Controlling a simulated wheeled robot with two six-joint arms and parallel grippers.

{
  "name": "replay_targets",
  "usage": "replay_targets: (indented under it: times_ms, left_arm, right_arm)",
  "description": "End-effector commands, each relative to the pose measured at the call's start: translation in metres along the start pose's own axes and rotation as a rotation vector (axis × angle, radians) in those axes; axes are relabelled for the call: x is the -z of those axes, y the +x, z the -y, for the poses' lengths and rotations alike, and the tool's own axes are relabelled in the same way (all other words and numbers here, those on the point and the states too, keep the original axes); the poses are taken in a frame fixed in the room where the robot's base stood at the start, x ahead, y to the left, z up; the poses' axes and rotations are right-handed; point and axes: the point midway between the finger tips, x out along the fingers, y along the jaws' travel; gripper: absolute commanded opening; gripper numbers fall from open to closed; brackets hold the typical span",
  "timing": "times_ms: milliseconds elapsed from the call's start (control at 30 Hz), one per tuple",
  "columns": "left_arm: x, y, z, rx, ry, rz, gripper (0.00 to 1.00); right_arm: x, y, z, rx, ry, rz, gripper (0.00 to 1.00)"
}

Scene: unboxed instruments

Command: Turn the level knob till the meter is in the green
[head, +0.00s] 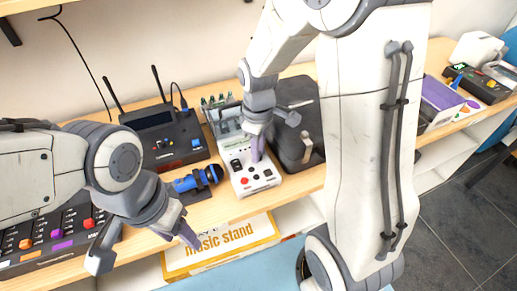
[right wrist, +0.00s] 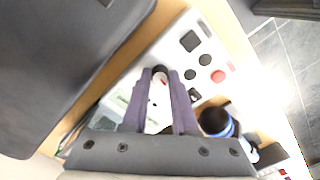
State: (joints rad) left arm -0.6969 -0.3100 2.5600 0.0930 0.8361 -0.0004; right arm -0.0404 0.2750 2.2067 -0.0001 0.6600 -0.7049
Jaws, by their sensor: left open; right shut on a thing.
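The white device (head: 268,172) stands on the wooden shelf, with black knobs and a red button on its panel. My right gripper (head: 257,155) comes down on it from above. In the right wrist view, the two fingers of my right gripper (right wrist: 160,88) close on a small dark-topped knob (right wrist: 160,71) on the white panel (right wrist: 172,45). A pale green meter face (right wrist: 119,99) shows partly beside the left finger; its needle cannot be read. My left gripper (head: 145,248) is open and empty, in front of the shelf at lower left.
A blue microphone (head: 192,181) lies left of the device, behind it a black wireless receiver (head: 165,135) with two antennas. A black case (head: 300,110) stands close on the right. A mixer (head: 60,235) is at far left. A yellow music stand box (head: 225,245) is below.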

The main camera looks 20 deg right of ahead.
Motion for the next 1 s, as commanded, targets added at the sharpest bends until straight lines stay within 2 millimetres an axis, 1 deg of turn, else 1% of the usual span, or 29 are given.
replay_targets:
  times_ms: [267, 700, 1000]
  left_arm:
    - [0.0, -0.008, -0.001, 0.0, 0.0, 0.0, 0.55]
    - [0.001, -0.024, -0.002, 0.0, 0.0, 0.0, 0.55]
    - [0.002, -0.03, -0.002, 0.0, 0.0, 0.0, 0.55]
  right_arm:
    - [0.0, -0.002, 0.0, 0.001, 0.131, 0.001, 0.0]
    - [0.0, -0.002, 0.0, 0.0, 0.495, 0.0, 0.0]
    - [0.0, -0.001, 0.0, 0.0, 0.681, -0.001, 0.0]
